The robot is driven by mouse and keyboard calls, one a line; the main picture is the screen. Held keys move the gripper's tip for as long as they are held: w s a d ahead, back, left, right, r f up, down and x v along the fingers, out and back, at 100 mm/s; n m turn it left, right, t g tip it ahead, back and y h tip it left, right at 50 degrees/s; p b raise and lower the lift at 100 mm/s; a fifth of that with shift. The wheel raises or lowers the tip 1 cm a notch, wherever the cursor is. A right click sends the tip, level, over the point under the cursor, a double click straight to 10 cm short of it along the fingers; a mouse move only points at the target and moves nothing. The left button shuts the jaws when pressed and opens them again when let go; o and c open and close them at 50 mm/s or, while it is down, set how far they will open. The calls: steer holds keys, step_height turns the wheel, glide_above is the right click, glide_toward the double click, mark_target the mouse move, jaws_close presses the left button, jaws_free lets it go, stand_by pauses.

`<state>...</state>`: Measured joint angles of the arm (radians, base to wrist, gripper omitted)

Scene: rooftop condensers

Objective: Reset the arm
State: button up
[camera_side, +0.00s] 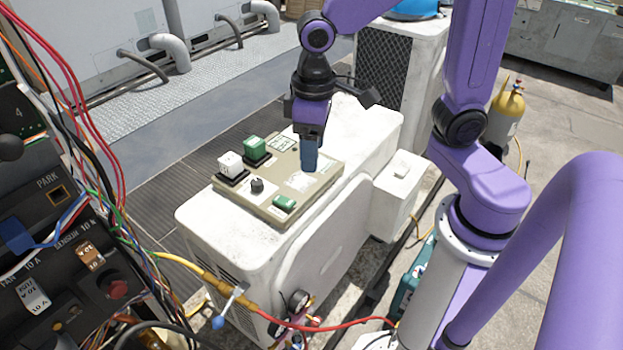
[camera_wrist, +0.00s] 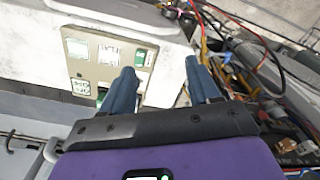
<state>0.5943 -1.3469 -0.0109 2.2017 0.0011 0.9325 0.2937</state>
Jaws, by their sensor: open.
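My gripper (camera_side: 309,152) is purple with blue fingers and hangs over the right part of a beige control panel (camera_side: 232,194). In the wrist view my gripper (camera_wrist: 165,88) shows two blue fingers spread apart with nothing between them. The panel lies on top of a white condenser unit (camera_side: 335,215) and carries a white square switch (camera_side: 230,163), a green square switch (camera_side: 257,148), a black knob (camera_side: 257,185) and a green rocker (camera_side: 285,203). Part of the panel (camera_wrist: 88,72) also shows in the wrist view. Whether the fingertips touch the panel I cannot tell.
An open electrical panel (camera_side: 60,250) with loose coloured wires stands at the left. A red hose (camera_side: 345,327) and a gauge (camera_side: 299,300) are in front of the condenser. A second condenser (camera_side: 405,65) stands behind.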

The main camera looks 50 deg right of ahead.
steer(key=s+d+n, duration=0.5)
steer(key=s+n, duration=0.2)
steer(key=s, duration=0.6)
steer(key=shift+s+f, duration=0.4)
